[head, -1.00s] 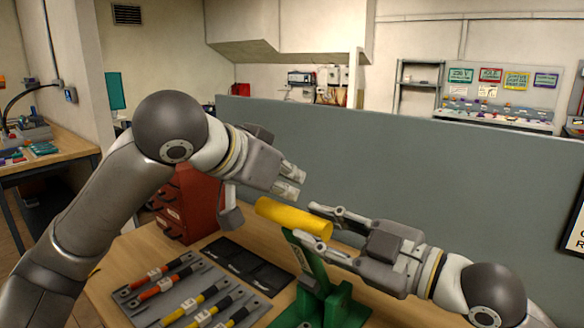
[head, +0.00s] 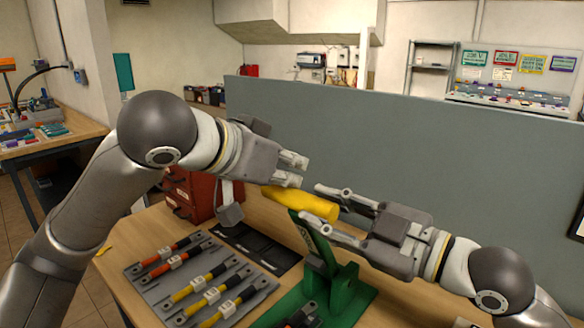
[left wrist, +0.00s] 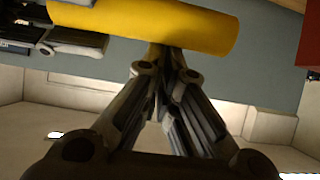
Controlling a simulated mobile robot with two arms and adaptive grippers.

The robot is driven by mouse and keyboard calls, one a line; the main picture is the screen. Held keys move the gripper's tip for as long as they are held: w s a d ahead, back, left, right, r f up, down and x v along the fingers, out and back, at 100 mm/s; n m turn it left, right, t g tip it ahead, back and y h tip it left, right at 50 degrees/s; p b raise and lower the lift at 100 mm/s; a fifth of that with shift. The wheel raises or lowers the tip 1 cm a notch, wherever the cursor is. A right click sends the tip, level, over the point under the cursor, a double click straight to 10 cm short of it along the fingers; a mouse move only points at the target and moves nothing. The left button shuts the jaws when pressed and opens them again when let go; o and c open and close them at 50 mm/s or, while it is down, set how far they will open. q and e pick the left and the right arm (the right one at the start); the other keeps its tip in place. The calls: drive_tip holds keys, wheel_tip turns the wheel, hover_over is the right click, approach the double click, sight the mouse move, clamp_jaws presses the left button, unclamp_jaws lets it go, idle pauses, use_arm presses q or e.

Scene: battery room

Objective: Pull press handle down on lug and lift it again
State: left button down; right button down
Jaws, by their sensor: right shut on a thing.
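The press handle is a thick yellow bar (head: 300,203) at the top of the green press (head: 345,290), and it lies across the upper end of the press's tilted lever. My right gripper (head: 322,212) is shut on the right end of the bar, one finger above and one below. My left gripper (head: 293,170) is just above and behind the bar's left part. In the left wrist view its fingertips (left wrist: 168,70) are drawn together close to the yellow bar (left wrist: 170,25), with nothing clearly held. A dark piece (head: 300,316) shows low on the press; I cannot tell whether it is the lug.
A grey tray (head: 150,292) with several red and yellow cables lies left of the press. A black mat (head: 262,252) lies behind it. A red drawer cabinet (head: 188,192) stands at the back left. A grey partition (head: 420,135) closes off the bench behind.

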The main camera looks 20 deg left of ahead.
use_arm(q)
drive_tip(key=shift+s+f, duration=0.15)
drive_tip(key=shift+f, duration=0.2)
use_arm(e)
drive_tip(key=c, duration=1.2)
unclamp_jaws()
drive_tip(key=shift+w+d+r, duration=0.15)
drive_tip(key=shift+w+d, duration=0.2)
drive_tip(key=shift+w, duration=0.2)
use_arm(q)
drive_tip(key=shift+s+a, duration=0.15)
drive_tip(key=shift+a, duration=0.1)
use_arm(e)
drive_tip(key=shift+o, duration=0.5)
drive_tip(key=shift+s+a, duration=0.15)
drive_tip(key=shift+a, duration=0.05)
drive_tip(key=shift+s+d, duration=0.1)
